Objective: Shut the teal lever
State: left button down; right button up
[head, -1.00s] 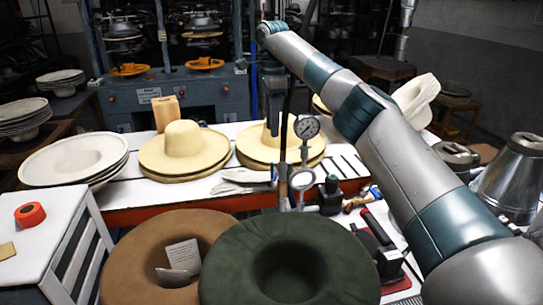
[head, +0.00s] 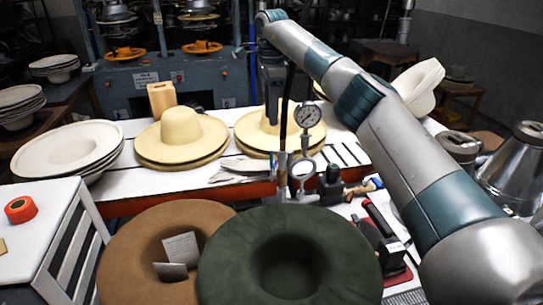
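I cannot clearly make out a teal lever here. My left gripper is not in view.
A dark green hat (head: 225,258) and a brown hat (head: 128,250) fill the front. Cream hats (head: 180,130) and pale stacked brims (head: 68,148) lie on the white table. A white cabinet (head: 30,255) stands left; metal cones (head: 515,165) stand right.

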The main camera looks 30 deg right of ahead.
aim_at(272, 152)
notch_tip(272, 152, down, 16)
jog(key=p, duration=0.4)
jog(key=shift+r+p, duration=0.2)
jog(key=shift+p, duration=0.15)
jog(key=shift+c, duration=0.6)
grip_shut()
